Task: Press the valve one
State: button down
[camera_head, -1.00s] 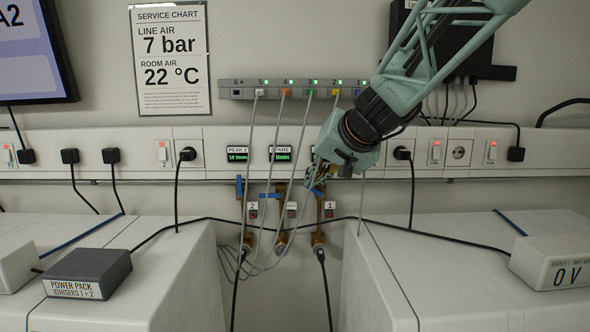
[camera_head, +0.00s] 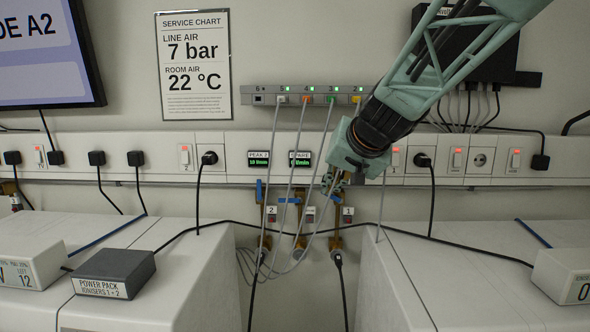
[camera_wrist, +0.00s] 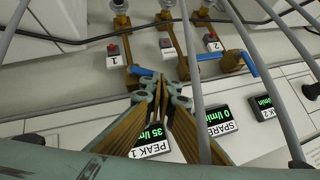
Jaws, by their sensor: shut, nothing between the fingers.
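Valve one is the brass pipe fitting with a blue lever (camera_wrist: 143,71), beside a tag marked 1 (camera_wrist: 114,61) and a red button (camera_wrist: 112,48) in the wrist view. The PEAK 1 display (camera_wrist: 152,140) is partly covered by my fingers.
The valves tagged 2 (camera_head: 272,210) and the middle one (camera_head: 299,215) stand to the left. Grey cables (camera_head: 298,150) hang from the port strip (camera_head: 340,92) across this area. White cabinets (camera_head: 200,262) flank a gap with black cables below the valves.

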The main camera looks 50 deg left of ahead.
jog(key=shift+s+a+f, duration=0.2)
dwell(0.8)
jog(key=shift+s+a+f, duration=0.25)
jog(key=shift+f, duration=0.05)
dwell(0.6)
jog(key=shift+r, duration=0.2)
jog(key=shift+r+p, duration=0.35)
jog(key=shift+r, duration=0.3)
jog(key=shift+s+a+r, duration=0.1)
dwell(0.4)
jog(key=shift+r, duration=0.15)
jog(key=shift+r, duration=4.8)
